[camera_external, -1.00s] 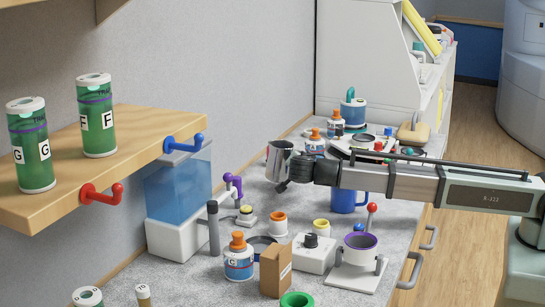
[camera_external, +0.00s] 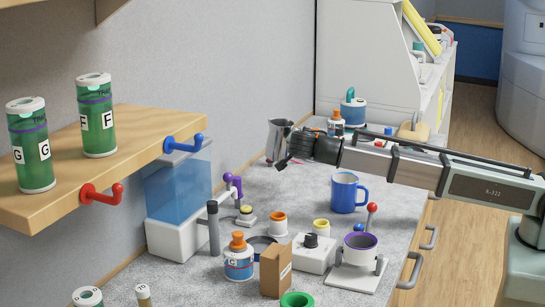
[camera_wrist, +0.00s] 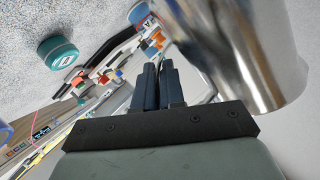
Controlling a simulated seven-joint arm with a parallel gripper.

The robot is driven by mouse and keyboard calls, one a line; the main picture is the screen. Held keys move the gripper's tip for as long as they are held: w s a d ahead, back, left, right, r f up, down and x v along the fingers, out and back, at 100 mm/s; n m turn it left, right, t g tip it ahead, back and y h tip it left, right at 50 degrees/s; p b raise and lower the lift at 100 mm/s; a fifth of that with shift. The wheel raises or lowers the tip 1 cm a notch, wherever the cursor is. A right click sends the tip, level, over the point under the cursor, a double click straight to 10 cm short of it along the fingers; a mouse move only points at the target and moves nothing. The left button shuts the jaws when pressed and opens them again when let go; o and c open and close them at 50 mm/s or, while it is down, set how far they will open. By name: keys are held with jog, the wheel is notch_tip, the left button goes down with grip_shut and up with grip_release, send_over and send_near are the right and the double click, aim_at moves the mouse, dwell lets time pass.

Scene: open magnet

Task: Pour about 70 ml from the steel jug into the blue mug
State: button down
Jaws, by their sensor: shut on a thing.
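The steel jug (camera_external: 277,143) is shiny and close to upright in the external view, mouth up, with its handle side toward my gripper. My gripper (camera_external: 298,146) is shut on the jug, which looks held above the back of the bench. In the wrist view the jug (camera_wrist: 245,50) fills the upper right, beside the dark fingers (camera_wrist: 157,85). The liquid inside is not visible. The blue mug (camera_external: 344,194) stands upright on the bench, in front and to the right of the jug, with its handle to the right. Its contents are hidden.
A blue tank on a white base (camera_external: 178,205) stands left, under a wooden shelf (camera_external: 125,165) with red and blue hooks. A white device with a cup (camera_external: 360,255), a white box (camera_external: 314,255) and a labelled jar (camera_external: 239,260) stand in front.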

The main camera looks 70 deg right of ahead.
aim_at(278, 134)
jog(key=shift+r, duration=3)
jog(key=shift+w+n+t, duration=0.15)
jog(key=shift+n+t, duration=0.25)
jog(key=shift+t, duration=0.1)
jog(key=w+a+n+t+y, duration=0.1)
jog(key=w+n+t+y, duration=0.1)
jog(key=w+a+f+n+t+y, duration=0.1)
jog(key=w+a+n+t+y, duration=0.1)
jog(key=w+a+f+n+t+y, duration=0.1)
jog(key=w+a+n+t+y, duration=0.1)
jog(key=n, duration=0.1)
jog(key=shift+a+f+t, duration=0.2)
jog(key=shift+f+t, duration=0.05)
jog(key=shift+t, duration=0.05)
jog(key=shift+s+a+n+t+y, duration=0.55)
jog(key=shift+a+n+t+y, duration=0.45)
jog(key=shift+a+n+y, duration=3.7)
jog(key=s+d+f+m+h, duration=0.1)
jog(key=s+d, duration=0.1)
jog(key=d, duration=0.6)
jog(key=s+d+f+m, duration=0.1)
jog(key=s+d+m, duration=0.1)
jog(key=d, duration=0.7)
jog(key=shift+h, duration=0.4)
